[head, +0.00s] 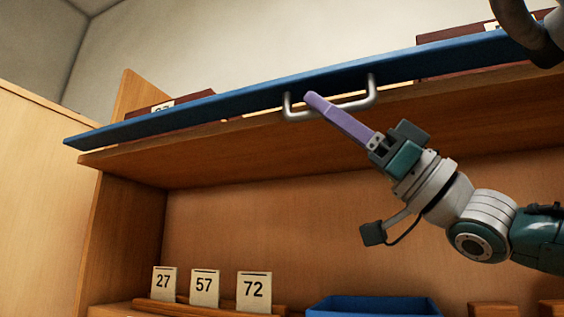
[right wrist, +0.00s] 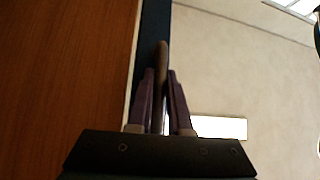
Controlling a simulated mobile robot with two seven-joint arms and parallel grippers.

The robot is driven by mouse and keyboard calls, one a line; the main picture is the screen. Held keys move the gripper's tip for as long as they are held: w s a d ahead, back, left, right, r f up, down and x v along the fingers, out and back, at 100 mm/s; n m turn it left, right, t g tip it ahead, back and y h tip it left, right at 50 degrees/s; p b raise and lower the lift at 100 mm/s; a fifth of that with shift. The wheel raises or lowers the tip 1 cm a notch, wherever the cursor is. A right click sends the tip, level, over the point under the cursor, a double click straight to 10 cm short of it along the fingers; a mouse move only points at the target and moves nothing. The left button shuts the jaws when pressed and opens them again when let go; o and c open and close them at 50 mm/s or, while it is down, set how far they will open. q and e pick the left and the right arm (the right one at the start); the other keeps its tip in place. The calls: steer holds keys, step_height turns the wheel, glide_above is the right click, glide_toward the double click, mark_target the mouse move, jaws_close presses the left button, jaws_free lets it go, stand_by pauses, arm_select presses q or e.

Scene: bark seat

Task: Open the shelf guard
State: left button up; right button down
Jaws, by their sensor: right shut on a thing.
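The shelf guard (head: 235,98) is a long blue panel running along the front of the upper wooden shelf. It appears as a narrow slanting band, and dark red boxes show above its far edge. A silver U-shaped handle (head: 357,104) is fixed near its middle. My right gripper (head: 312,98), with purple fingers, reaches up from the lower right and is shut on the handle. In the right wrist view the handle bar (right wrist: 161,65) lies between the two fingers, with the dark blue guard (right wrist: 152,25) beyond. My left gripper is out of view.
The wooden upper shelf board (head: 220,155) lies just under the guard. Below it, number cards 27 (head: 164,283), 57 (head: 204,288) and 72 (head: 254,291) stand beside a blue tray (head: 373,306). The space between the board and cards is clear.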

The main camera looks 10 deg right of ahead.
stand_by(0.4)
steer(key=c, duration=0.9)
jaws_free()
steer(key=shift+o, duration=0.2)
steer(key=b+v, duration=0.4)
steer(key=v, duration=0.6)
steer(key=shift+w, duration=0.15)
